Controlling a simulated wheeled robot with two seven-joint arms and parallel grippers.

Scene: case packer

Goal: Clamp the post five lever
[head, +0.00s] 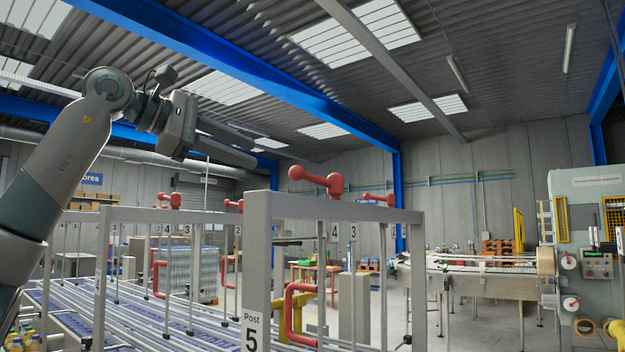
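The post five frame (258,240) is a grey upright with a crossbar, labelled "Post 5" near its foot. A red lever (318,178) with a rounded knob at its left end sits on top of the crossbar. A bent red bar (297,315) shows lower down inside the frame. My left gripper (254,156) is raised at upper left, left of the lever and a little above it in the picture. Its two fingers point right with a gap between them. Nothing shows between them, and they are apart from the lever. My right gripper is out of view.
Similar posts with red levers (172,200) stand behind and to the left. Roller conveyor lanes (170,318) run between them at lower left. A conveyor table (470,264) and a grey-green machine (590,215) stand at right. The floor (455,330) between is partly clear.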

